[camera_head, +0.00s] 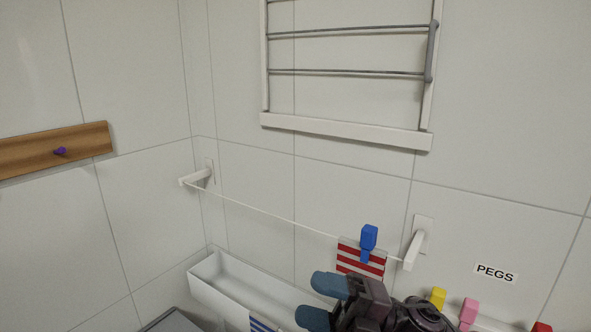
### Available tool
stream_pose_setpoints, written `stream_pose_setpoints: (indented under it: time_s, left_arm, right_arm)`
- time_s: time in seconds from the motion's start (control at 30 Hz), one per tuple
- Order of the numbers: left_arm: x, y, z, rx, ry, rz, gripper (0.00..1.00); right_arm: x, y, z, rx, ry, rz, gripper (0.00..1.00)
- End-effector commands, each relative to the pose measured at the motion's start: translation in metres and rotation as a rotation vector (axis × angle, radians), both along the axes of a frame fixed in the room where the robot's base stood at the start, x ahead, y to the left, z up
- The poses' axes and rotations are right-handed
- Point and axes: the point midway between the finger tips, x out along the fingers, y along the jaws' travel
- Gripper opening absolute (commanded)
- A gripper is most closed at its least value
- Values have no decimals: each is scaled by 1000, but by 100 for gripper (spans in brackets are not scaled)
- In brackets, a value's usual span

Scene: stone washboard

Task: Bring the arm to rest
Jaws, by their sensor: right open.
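My right gripper (320,301) is at the bottom centre, with its two blue-grey fingertips apart and nothing seen between them. It points left, in front of the white trough and below the striped cloth. The red-and-white striped cloth (348,262) hangs at the right end of the thin line, with a blue peg (369,238) upright at its top edge. The gripper's body and wrist hide what lies behind them, and the cloth's lower edge is close to the gripper in the picture. My left gripper does not show.
A white trough (215,284) runs along the wall, with a blue-striped cloth (262,325) at its front. Yellow (438,298), pink (468,312) and red (541,327) pegs stand lower right, under a PEGS label (496,272). Brackets hold the line. A wall rack (345,132) hangs above.

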Motion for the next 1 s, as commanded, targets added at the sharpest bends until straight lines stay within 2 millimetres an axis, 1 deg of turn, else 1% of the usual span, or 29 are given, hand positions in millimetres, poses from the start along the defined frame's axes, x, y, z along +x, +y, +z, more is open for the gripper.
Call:
stream_pose_setpoints:
  time_s: [0.03,0.17,0.27,0.37,0.4,0.47,0.5,0.57,0.6,0.67,0.7,0.77,0.8,0.9,1.0]
  left_arm:
    - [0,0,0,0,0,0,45]
    - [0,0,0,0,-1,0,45]
    - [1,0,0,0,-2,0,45]
    - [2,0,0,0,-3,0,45]
    - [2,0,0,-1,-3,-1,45]
    - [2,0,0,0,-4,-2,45]
    - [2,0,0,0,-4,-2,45]
    - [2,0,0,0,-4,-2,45]
    - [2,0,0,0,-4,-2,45]
    - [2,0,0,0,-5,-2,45]
    - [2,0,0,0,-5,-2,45]
    - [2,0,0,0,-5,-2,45]
    - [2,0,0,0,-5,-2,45]
    - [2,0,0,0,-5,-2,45]
    - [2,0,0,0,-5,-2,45]
  right_arm:
    - [5,-8,-9,58,84,-67,59]
    - [21,-34,-35,183,288,-244,59]
    - [30,-59,-62,268,453,-383,59]
    - [34,-87,-96,340,620,-527,59]
    - [33,-99,-112,366,689,-584,59]
    - [30,-117,-137,403,795,-669,59]
    - [26,-129,-154,426,865,-726,59]
    - [17,-147,-181,457,972,-810,59]
    - [9,-159,-200,475,1045,-868,59]
    - [-6,-177,-228,501,1154,-952,59]
    - [-18,-188,-247,518,1228,-1004,59]
    - [-38,-202,-273,538,1332,-1079,59]
    - [-51,-211,-288,549,1394,-1125,59]
    - [-83,-228,-320,571,1533,-1217,59]
    - [-108,-238,-341,585,1630,-1278,59]
